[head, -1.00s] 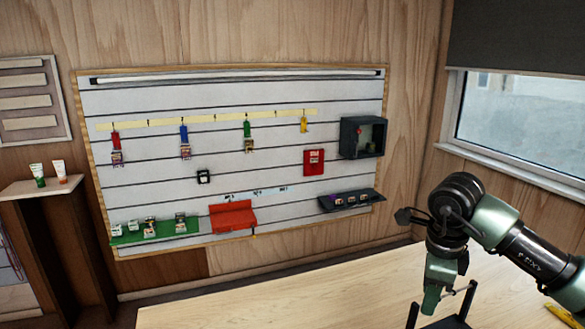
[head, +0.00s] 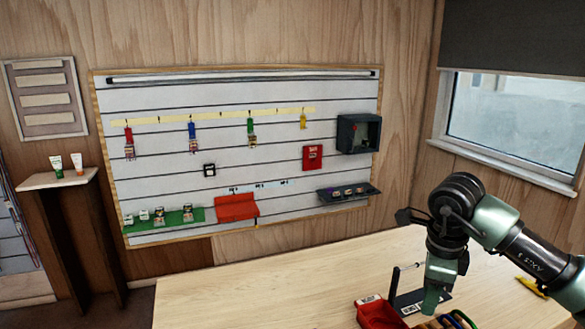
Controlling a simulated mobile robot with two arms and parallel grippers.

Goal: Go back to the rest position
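My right arm comes in from the right edge, bent at a dark wrist joint. My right gripper (head: 434,296) points down over the table, with green fingers seen edge-on. Whether it is open or shut cannot be made out, and I see nothing clearly held in it. My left gripper is not in view. The wooden table (head: 260,295) lies below. On the wall the slatted panel (head: 270,165) carries several hanging coloured items, a red shelf (head: 237,207), a green shelf (head: 165,222) and a dark box (head: 359,133).
Near my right gripper on the table are a red tray (head: 377,313), a dark stand with an upright post (head: 396,281) and several coloured rings (head: 457,321) at the bottom edge. A yellow item (head: 530,287) lies at right. The table's left part is clear.

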